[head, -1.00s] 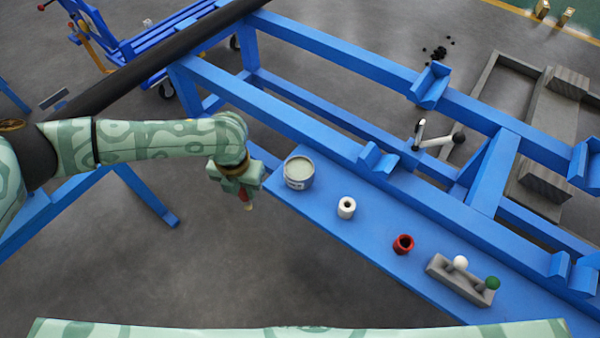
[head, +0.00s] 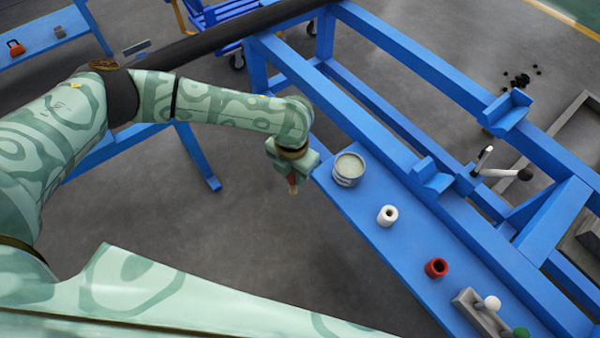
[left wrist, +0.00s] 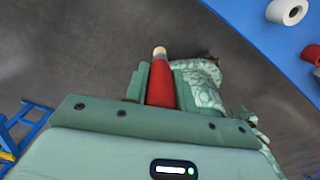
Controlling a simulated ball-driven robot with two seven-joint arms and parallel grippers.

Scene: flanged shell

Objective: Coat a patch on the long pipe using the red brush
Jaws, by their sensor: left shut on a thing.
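My left gripper (head: 290,176) is shut on the red brush (head: 293,187), which hangs beside the left end of the blue shelf. In the left wrist view the red brush (left wrist: 161,85) sticks out between the fingers, with a pale tip. The long dark pipe (head: 215,46) lies at the upper left, behind my left arm, apart from the brush; part of it is hidden by the arm. An open pot (head: 348,170) with pale green contents stands on the shelf, right of the gripper. My right gripper is not in view.
On the blue shelf (head: 375,245) stand a white hollow cylinder (head: 387,215), a red hollow cylinder (head: 437,267) and a grey holder (head: 480,312) with white and green knobs. Blue frame beams (head: 390,128) run behind it. The grey floor left of the shelf is open.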

